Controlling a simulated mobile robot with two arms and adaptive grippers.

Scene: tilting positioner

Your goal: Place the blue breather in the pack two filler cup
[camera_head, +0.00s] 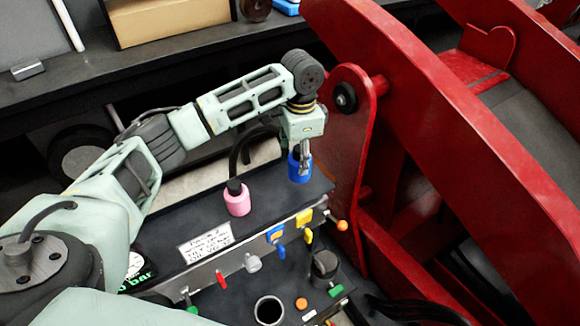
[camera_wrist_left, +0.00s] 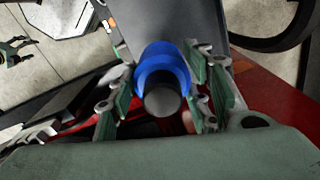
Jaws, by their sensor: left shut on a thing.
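The blue breather (camera_head: 300,168) is at the right end of the dark panel top, below my left gripper (camera_head: 304,158). In the left wrist view the blue breather (camera_wrist_left: 162,72) with its dark round knob sits between the fingers of my left gripper (camera_wrist_left: 162,90), which is shut on it. I cannot tell whether the breather still touches the panel. An open round cup (camera_head: 268,310) with a pale rim stands at the bottom of the head view. Whether it is the pack two filler cup I cannot tell. My right gripper is not in view.
A pink breather (camera_head: 237,198) stands left of the blue one. A label plate (camera_head: 206,241) and coloured levers line the panel front. A dark capped cylinder (camera_head: 325,264) stands right of the open cup. A large red frame (camera_head: 430,100) rises close on the right.

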